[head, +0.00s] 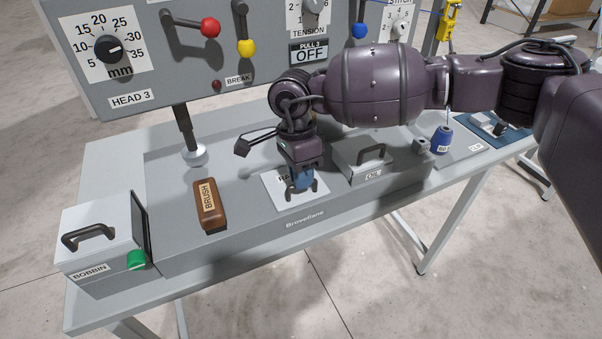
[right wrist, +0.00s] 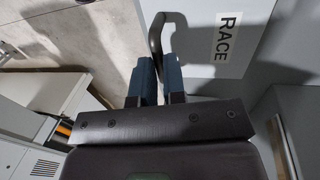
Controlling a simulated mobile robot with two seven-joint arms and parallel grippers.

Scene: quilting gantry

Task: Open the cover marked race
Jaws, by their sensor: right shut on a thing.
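The race cover (head: 272,193) is a pale flat plate on the grey machine bed, left of the oil cover. Its label is partly hidden behind my right gripper in the head view; the word RACE (right wrist: 228,38) reads clearly in the right wrist view. A dark bar handle (right wrist: 156,32) stands on the cover. My right gripper (head: 302,186) points down over the cover, its blue fingers shut on this handle; the fingers also show in the wrist view (right wrist: 157,72). The cover appears to lie flat in the bed. My left gripper is not in view.
A brown brush (head: 210,218) lies left of the cover. The bobbin box (head: 100,225) stands at the bed's left end. The oil cover (head: 350,167) with a handle and a blue spool (head: 441,140) are to the right. The control panel (head: 140,85) hangs above.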

